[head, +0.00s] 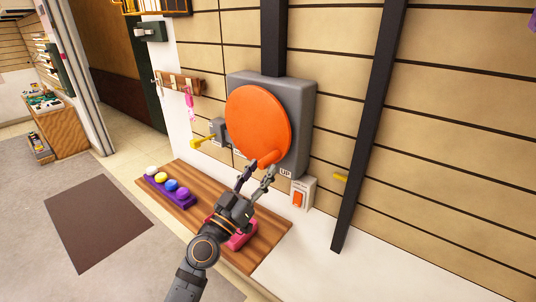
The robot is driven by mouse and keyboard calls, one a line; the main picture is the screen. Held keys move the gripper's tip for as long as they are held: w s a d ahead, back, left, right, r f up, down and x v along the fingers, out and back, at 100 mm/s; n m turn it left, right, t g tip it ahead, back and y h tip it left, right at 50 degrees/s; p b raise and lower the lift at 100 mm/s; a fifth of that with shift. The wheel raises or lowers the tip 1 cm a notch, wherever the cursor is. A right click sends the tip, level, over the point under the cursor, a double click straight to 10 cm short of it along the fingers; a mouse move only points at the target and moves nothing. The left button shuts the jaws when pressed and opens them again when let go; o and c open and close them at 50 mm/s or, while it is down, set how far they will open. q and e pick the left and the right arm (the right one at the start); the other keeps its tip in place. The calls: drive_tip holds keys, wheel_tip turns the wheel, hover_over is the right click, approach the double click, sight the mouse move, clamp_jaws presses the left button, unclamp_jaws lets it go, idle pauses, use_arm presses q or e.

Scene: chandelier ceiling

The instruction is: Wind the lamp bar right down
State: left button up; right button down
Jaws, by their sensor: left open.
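An orange round crank wheel (257,122) is mounted on a grey winch box (300,104) on the slatted wall. Its orange handle (269,158) sticks out at the wheel's lower edge. My left gripper (258,169) is open, with its fingertips just below and around the handle; I cannot tell whether they touch it. A label reading "UP" (286,173) shows on the box's lower right. No lamp bar can be made out for certain. My right gripper is not in view.
A wooden shelf (270,232) under the winch carries a purple tray (172,193) of coloured balls and a pink object (240,238) partly behind my gripper. A switch with an orange rocker (299,199), a yellow lever (202,142) and dark posts (370,130) are nearby.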

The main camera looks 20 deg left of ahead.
sight(268, 161)
use_arm(q)
drive_tip(key=shift+p+x, duration=0.55)
drive_tip(key=shift+x, duration=1.4)
drive_tip(key=shift+c, duration=0.2)
clamp_jaws()
